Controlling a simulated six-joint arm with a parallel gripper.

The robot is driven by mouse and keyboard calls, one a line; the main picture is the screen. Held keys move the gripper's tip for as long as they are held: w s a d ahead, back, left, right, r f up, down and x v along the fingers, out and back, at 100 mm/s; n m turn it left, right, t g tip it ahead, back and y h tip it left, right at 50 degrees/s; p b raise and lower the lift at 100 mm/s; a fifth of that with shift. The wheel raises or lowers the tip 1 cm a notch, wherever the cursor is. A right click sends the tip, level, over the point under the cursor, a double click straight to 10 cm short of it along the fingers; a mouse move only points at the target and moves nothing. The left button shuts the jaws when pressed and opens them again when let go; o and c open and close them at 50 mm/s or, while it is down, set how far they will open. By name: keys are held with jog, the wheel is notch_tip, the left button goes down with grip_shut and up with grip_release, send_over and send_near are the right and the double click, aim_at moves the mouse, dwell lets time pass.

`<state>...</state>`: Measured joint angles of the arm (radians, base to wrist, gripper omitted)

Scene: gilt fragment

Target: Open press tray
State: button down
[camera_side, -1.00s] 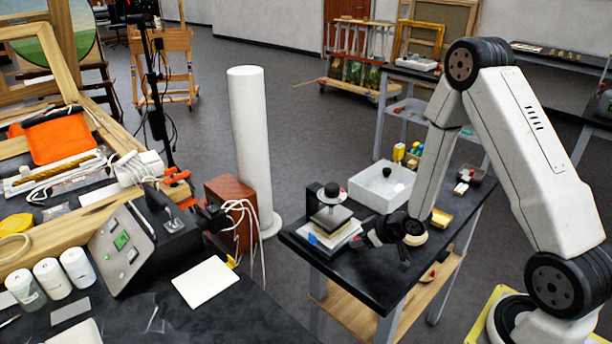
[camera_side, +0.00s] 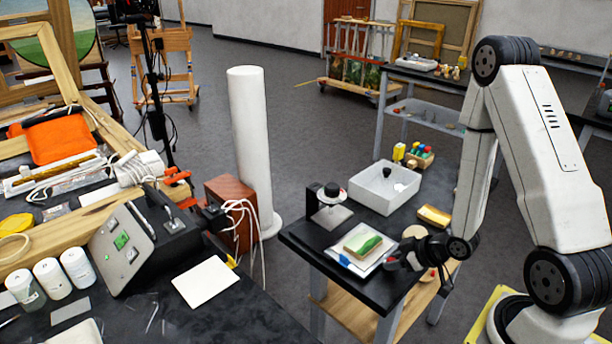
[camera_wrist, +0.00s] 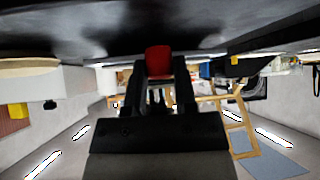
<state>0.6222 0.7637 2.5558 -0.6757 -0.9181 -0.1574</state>
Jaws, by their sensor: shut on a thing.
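The press (camera_side: 332,193) stands on the black table, with a dark column, a round knob and a plate. Its white tray (camera_side: 347,249) is out to the front right of the press. A tan fragment with a green patch (camera_side: 363,243) lies on the tray, clear of the press plate. My gripper (camera_side: 391,262) is low at the tray's right end. In the wrist view my gripper (camera_wrist: 158,88) is shut on a red handle (camera_wrist: 158,62) between its fingers.
A white open box (camera_side: 384,190) stands behind the press. A yellow block (camera_side: 434,215) lies to the right, near a round tan item (camera_side: 416,232) partly behind my arm. The table's front edge is close below the gripper. A tall white cylinder (camera_side: 250,150) stands left of the table.

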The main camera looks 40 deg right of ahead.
jog(key=shift+c, duration=2)
grip_release()
jog(key=shift+r, duration=0.1)
jog(key=shift+w+r+g+h, duration=0.5)
jog(key=shift+w+r+g, duration=0.15)
jog(key=shift+r, duration=0.2)
jog(key=s+a+r+m+g, duration=0.1)
jog(key=a+r+g, duration=0.4)
jog(key=a+r, duration=0.5)
jog(key=shift+s+r+m, duration=0.4)
jog(key=shift+s+r, duration=0.3)
